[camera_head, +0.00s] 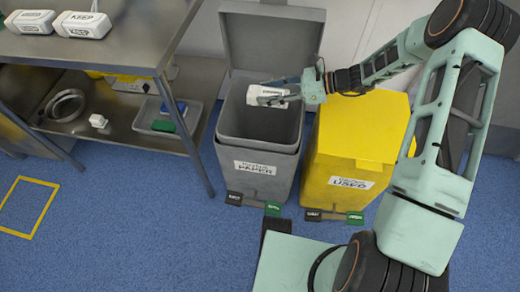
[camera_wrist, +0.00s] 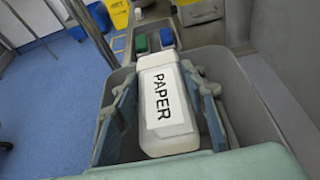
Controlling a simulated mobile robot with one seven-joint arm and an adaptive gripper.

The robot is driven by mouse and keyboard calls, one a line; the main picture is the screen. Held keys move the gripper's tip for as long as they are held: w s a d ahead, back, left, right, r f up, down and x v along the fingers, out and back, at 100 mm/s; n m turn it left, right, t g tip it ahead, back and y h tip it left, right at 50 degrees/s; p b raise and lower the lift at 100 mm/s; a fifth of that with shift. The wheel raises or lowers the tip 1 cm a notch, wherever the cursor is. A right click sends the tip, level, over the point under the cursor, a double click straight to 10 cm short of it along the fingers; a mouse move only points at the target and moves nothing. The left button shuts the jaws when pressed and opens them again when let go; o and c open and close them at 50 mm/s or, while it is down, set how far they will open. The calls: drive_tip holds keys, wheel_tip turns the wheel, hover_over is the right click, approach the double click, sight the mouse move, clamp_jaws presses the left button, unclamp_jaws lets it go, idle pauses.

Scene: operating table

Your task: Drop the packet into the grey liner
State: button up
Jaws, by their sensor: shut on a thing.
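The packet (camera_head: 266,95) is white, with a label that reads PAPER in the wrist view (camera_wrist: 168,115). My gripper (camera_head: 285,92) is shut on it, with a finger on each side in the wrist view (camera_wrist: 162,112). The packet is held over the open mouth of the grey bin marked PAPER. The grey liner (camera_head: 258,125) shows as the inside of that bin, and its lid stands raised behind. The bottom of the liner is partly hidden in shadow and behind the packet.
A yellow bin (camera_head: 360,130) marked USED stands right of the grey bin with its lid shut. A steel table (camera_head: 110,50) at left bears white packets marked KEEP (camera_head: 83,25). A tray (camera_head: 165,118) sits on its lower shelf. Pedals (camera_head: 254,203) jut from the bins' fronts.

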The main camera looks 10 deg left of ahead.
wheel_tip(320, 180, down, 5)
drive_tip(key=b, duration=0.3)
drive_tip(key=shift+f+b, duration=0.1)
drive_tip(key=shift+b, duration=0.2)
drive_tip(key=o, duration=1.3)
drive_tip(key=shift+d, duration=0.15)
drive_tip(key=v, duration=1.1)
drive_tip(key=shift+d+r, duration=0.2)
drive_tip(key=shift+d, duration=0.15)
